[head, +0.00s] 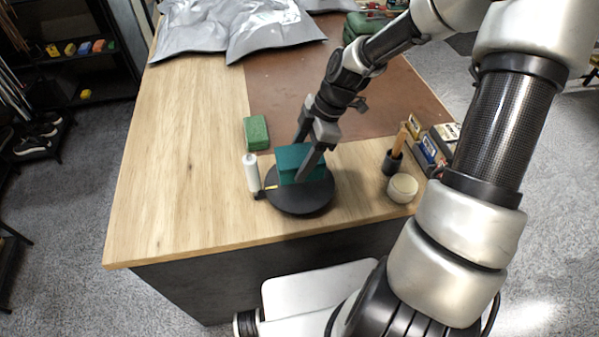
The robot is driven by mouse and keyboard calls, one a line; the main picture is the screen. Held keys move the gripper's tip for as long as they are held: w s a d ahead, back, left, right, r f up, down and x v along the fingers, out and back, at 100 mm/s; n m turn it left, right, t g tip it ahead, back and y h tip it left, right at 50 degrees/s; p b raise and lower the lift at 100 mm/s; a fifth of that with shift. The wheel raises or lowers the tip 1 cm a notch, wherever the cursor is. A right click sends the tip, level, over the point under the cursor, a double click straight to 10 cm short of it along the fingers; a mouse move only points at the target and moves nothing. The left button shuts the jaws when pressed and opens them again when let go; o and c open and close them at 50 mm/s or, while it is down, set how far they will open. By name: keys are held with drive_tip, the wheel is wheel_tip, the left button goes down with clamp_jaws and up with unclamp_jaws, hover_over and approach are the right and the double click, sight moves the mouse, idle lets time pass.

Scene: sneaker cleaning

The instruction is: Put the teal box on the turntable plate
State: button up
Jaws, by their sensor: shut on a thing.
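The teal box (290,158) is at the turntable, over the back and middle of its plate. The turntable plate (302,202) is a round black disc near the front edge of the table. My gripper (304,160) points down with its fingers on either side of the teal box, shut on it. The fingers hide part of the box. I cannot tell whether the underside of the box touches the plate.
A white bottle (251,173) stands just left of the plate. A green block (256,132) lies behind it. To the right are a dark cup (392,162) with a wooden-handled tool and a round cream jar (402,188). The table's left side (170,190) is clear.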

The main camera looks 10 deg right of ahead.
drive_tip(key=shift+f, duration=2.55)
drive_tip(key=o, duration=1.2)
drive_tip(key=v, duration=1.2)
drive_tip(key=shift+r+p, duration=0.2)
drive_tip(key=shift+p, duration=0.1)
